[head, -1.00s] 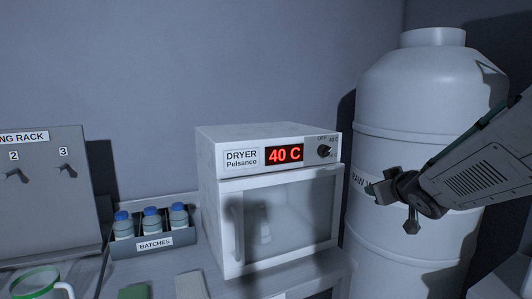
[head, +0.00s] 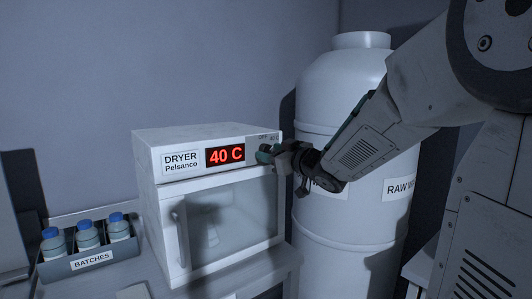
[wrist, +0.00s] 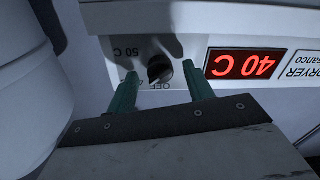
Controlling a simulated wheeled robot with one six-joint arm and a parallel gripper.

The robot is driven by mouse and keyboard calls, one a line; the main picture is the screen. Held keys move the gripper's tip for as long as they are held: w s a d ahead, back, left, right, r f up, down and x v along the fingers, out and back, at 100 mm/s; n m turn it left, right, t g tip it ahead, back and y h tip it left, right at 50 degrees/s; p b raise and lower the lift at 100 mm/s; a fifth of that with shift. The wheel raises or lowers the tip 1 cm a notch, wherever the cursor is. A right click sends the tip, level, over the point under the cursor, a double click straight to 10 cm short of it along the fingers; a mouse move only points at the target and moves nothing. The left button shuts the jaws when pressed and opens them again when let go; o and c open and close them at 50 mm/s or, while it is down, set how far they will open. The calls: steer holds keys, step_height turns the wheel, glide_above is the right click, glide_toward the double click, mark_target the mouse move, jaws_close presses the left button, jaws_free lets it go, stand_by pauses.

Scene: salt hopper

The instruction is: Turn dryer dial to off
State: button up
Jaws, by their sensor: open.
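The white dryer (head: 160,143) stands on the bench in the head view, its red display (head: 225,155) reading 40 C. The dial's pointer seems to sit near the 40 mark, but I cannot tell exactly. My gripper (wrist: 160,82) is open, with one green finger on each side of the dial. I cannot tell whether the fingers touch it. In the head view my gripper (head: 265,152) hides the dial.
A large white barrel (head: 345,100) stands close to the right of the dryer, behind my arm. A rack of blue-capped bottles labelled BATCHES (head: 92,260) sits left of the dryer. The dryer door (head: 225,222) is shut, with its handle on the left.

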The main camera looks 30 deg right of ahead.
steer(key=shift+w, duration=0.25)
steer(key=c, duration=1)
steer(key=shift+o, duration=0.2)
steer(key=shift+n, duration=0.4)
steer(key=n, duration=0.4)
steer(key=shift+n, duration=2.5)
steer(key=shift+r, duration=0.1)
